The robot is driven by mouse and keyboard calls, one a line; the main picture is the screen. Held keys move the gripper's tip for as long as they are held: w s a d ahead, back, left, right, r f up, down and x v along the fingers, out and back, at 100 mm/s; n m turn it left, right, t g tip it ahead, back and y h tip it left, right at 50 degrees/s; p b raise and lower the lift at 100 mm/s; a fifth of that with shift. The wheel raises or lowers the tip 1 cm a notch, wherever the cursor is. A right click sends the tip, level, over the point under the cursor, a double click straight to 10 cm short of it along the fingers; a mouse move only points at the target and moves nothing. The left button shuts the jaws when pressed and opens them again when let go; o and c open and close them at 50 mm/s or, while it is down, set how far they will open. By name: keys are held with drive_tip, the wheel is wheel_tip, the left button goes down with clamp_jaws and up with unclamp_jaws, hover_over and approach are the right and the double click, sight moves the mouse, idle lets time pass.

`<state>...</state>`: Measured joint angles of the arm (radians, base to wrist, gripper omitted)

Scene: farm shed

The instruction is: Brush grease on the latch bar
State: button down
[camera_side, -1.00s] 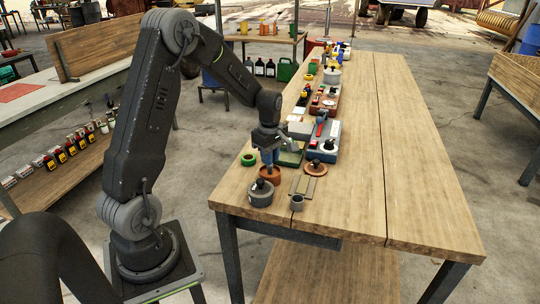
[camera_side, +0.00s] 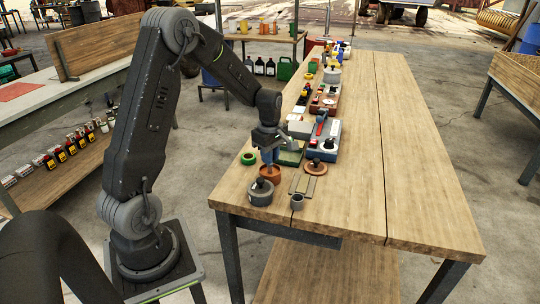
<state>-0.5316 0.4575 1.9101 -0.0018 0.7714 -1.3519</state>
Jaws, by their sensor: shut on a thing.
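My gripper (camera_side: 268,150) points down near the left front of the wooden workbench (camera_side: 410,170). It is shut on a small blue item, probably the brush (camera_side: 268,158), whose lower end is at or just above an orange-brown pot (camera_side: 271,173). I cannot tell whether the bristles are inside the pot. Flat olive-grey strips (camera_side: 305,185) lie right of the pot; I cannot tell whether one is the latch bar. No grease can be made out at this size.
A grey lidded pot (camera_side: 260,193), a small grey cup (camera_side: 297,202) and a brown lidded dish (camera_side: 316,167) stand close by. Trays of parts line the bench behind. The bench's right side is clear.

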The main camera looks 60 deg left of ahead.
drive_tip(key=shift+r, duration=3.45)
drive_tip(key=w+d+r+m, duration=0.1)
drive_tip(key=w+d+m, duration=0.2)
drive_tip(key=d+m, duration=0.7)
drive_tip(key=w+d+r+m, duration=0.1)
drive_tip(key=w+d+m, duration=0.35)
drive_tip(key=m, duration=1.05)
drive_tip(key=w+a+f, duration=0.3)
drive_tip(key=a, duration=0.7)
drive_tip(key=shift+n, duration=0.4)
drive_tip(key=shift+s+d+f, duration=0.1)
drive_tip(key=shift+s+f, duration=0.05)
drive_tip(key=shift+f, duration=1.7)
drive_tip(key=shift+s+d+f, duration=0.1)
drive_tip(key=shift+s+f, duration=0.05)
drive_tip(key=shift+f, duration=1.65)
drive_tip(key=shift+s+d+f, duration=0.1)
drive_tip(key=shift+s+d, duration=2.5)
drive_tip(key=shift+s, duration=0.05)
drive_tip(key=shift+w+a, duration=2.7)
wheel_tip(320, 180, up, 8)
